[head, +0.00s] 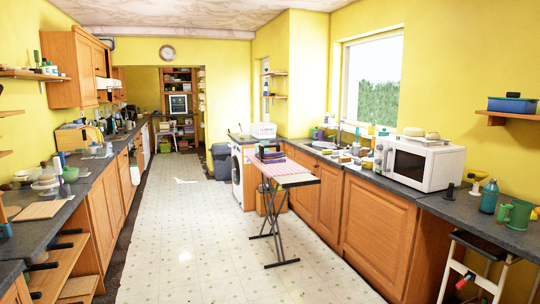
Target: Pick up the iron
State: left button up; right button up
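A small dark object that looks like the iron (267,149) sits at the far end of the ironing board (283,170), on what appears to be folded dark cloth. It is too small to make out its handle or which way it points. The board has a pinkish-red patterned cover and stands on dark crossed legs in the right middle of the room, close to the right-hand cabinets. Neither of my grippers shows in the head view.
A pale tiled floor (200,235) runs clear down the middle. Crowded worktops line both sides, with a white microwave (422,165) on the right. A white washing machine (237,178) and a grey bin (222,162) stand behind the board. A stool (480,262) is at the right front.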

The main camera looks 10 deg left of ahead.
aim_at(277, 154)
jog(key=i+u, duration=0.1)
jog(key=i, duration=3)
jog(key=i+u, duration=0.1)
jog(key=i, duration=0.5)
jog(key=i+l+u, duration=0.1)
jog(key=i, duration=0.55)
jog(key=i+l+u, duration=0.15)
jog(key=i, duration=0.45)
jog(key=l, duration=0.1)
